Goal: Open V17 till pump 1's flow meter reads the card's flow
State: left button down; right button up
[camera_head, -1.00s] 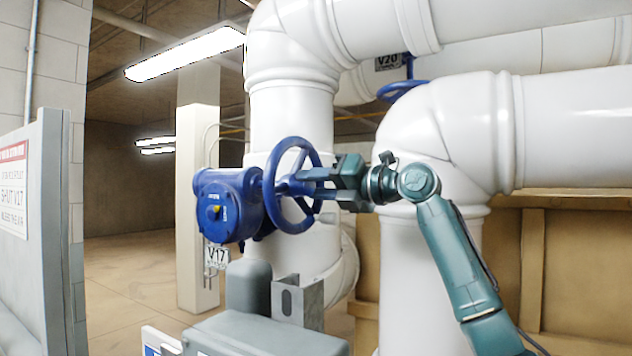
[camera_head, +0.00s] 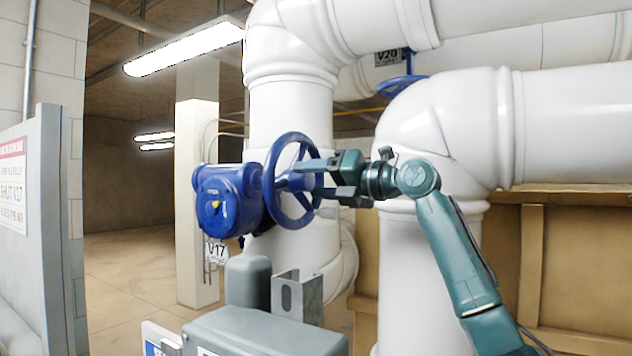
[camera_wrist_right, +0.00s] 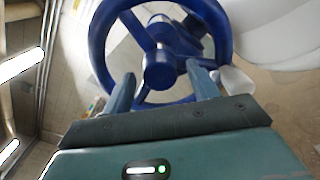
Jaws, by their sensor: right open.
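The V17 valve has a blue handwheel (camera_head: 291,138) on a blue gearbox (camera_head: 221,190), with a white V17 tag (camera_head: 216,252) below it. My right gripper (camera_head: 308,178) is at the wheel from the right, level with the hub. In the right wrist view its two open fingers (camera_wrist_right: 163,88) point at the wheel (camera_wrist_right: 99,45), one on each side of the hub, among the spokes. I cannot tell whether they touch the spokes. The flow meter does not show. A sign (camera_head: 12,185) at the left mentions shutting V17. My left gripper is not in view.
Large white pipes (camera_head: 430,120) stand behind and right of my right arm. A second blue handwheel (camera_head: 400,84), by the V20 tag, is above. Grey equipment (camera_head: 265,335) sits below the valve. A grey panel (camera_head: 48,235) stands at left; floor beyond is clear.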

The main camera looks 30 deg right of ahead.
jog(key=b+v, duration=0.4)
jog(key=v, duration=0.9)
jog(key=shift+d, duration=0.1)
jog(key=shift+f, duration=0.1)
